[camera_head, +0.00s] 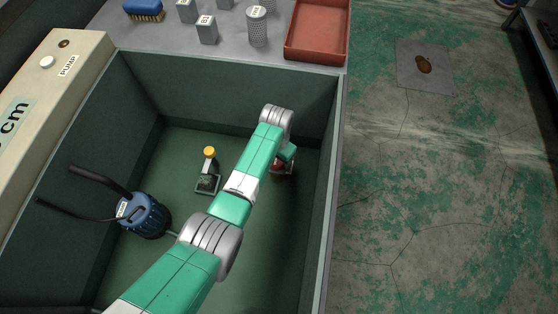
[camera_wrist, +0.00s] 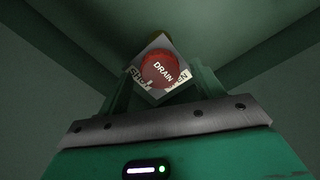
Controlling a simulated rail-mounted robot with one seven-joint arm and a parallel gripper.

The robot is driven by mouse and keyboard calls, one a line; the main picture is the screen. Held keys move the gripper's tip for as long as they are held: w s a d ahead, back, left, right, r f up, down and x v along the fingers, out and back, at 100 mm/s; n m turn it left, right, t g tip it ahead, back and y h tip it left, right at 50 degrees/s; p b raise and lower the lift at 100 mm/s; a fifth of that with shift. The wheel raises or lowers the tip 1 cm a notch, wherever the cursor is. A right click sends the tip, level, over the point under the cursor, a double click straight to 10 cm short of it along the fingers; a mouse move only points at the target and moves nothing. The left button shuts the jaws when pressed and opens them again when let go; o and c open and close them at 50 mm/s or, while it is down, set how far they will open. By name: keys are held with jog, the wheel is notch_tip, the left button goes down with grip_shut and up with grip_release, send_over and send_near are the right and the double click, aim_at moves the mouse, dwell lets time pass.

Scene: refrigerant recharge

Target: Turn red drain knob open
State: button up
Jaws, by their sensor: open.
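The red drain knob (camera_wrist: 158,68) is round and marked DRAIN in the wrist view. It sits in front of a pale square plate (camera_wrist: 150,95) with partly hidden lettering, which seems to read SHUT at left and OPEN at right. My gripper (camera_wrist: 157,82) is open, with one green finger on each side of the knob and plate. I cannot tell whether the fingers touch the knob. In the head view a bit of red from the knob (camera_head: 277,168) shows beside my gripper (camera_head: 284,160), low in the tank; my arm hides most of it.
The deep green tank (camera_head: 230,75) has high walls around my arm. A yellow-topped fitting (camera_head: 208,170) stands left of my arm. A blue canister (camera_head: 145,215) with black hoses is farther left. A red tray (camera_head: 317,30) and small grey blocks (camera_head: 207,30) sit on the back ledge.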

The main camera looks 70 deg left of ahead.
jog(key=shift+f, duration=0.6)
jog(key=c, duration=1)
